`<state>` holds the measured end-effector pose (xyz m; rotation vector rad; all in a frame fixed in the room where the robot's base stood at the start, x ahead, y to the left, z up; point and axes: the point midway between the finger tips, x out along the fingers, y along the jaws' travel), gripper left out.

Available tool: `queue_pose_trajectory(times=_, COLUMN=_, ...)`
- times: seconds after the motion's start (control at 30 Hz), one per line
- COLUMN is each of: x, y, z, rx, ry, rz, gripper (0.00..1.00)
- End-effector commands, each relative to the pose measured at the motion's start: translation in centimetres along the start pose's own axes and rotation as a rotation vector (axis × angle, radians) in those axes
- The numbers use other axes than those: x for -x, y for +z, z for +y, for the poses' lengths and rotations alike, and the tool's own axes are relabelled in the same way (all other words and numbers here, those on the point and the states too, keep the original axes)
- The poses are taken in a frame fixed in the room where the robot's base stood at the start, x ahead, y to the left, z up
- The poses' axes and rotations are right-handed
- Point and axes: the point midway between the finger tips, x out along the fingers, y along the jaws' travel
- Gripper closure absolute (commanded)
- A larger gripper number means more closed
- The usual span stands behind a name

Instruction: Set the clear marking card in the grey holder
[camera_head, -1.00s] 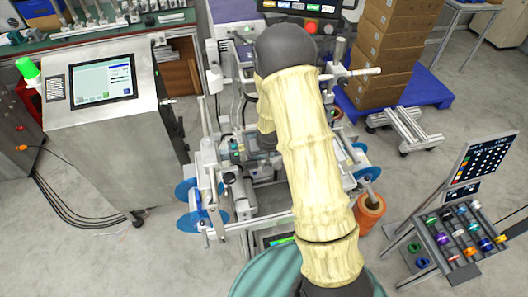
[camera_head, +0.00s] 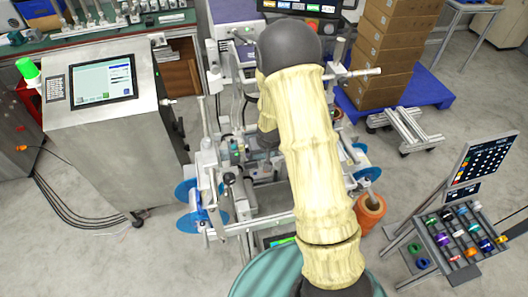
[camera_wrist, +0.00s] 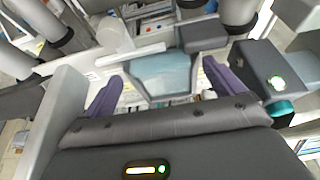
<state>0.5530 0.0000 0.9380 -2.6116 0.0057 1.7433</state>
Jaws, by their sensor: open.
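In the wrist view my gripper (camera_wrist: 162,88) is open, with its two purple fingers wide apart. A pale teal, see-through plate, which looks like the clear marking card (camera_wrist: 162,74), shows in the gap between the fingers. I cannot tell whether either finger touches it. A dark grey block (camera_wrist: 203,35) lies just beyond the plate's upper right; I cannot tell whether it is the grey holder. In the head view my arm hides the gripper, and I cannot make out the card or the holder there.
A metal-framed machine with blue discs (camera_head: 188,192) stands around my arm's reach. A steel cabinet with a screen (camera_head: 103,82) is at left. An orange roll (camera_head: 370,211) and a rack of coloured spools (camera_head: 460,236) are at right. Boxes (camera_head: 390,45) are stacked behind.

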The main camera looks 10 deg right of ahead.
Motion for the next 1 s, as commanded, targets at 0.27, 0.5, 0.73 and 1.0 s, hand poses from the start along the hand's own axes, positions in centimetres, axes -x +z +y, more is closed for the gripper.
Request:
queue_pose_trajectory(times=0.27, x=3.9, y=0.0, z=0.0, rx=-0.002, ry=0.000, rz=0.003, gripper=0.06)
queue_pose_trajectory(times=0.5, x=6.1, y=0.0, z=0.0, rx=0.000, ry=0.000, rz=0.001, gripper=0.06)
queue_pose_trajectory(times=0.73, x=6.3, y=0.1, z=0.0, rx=0.000, ry=0.000, rz=-0.001, gripper=0.06)
queue_pose_trajectory(times=1.0, x=6.3, y=0.1, z=0.0, rx=0.000, ry=0.000, rz=-0.001, gripper=0.06)
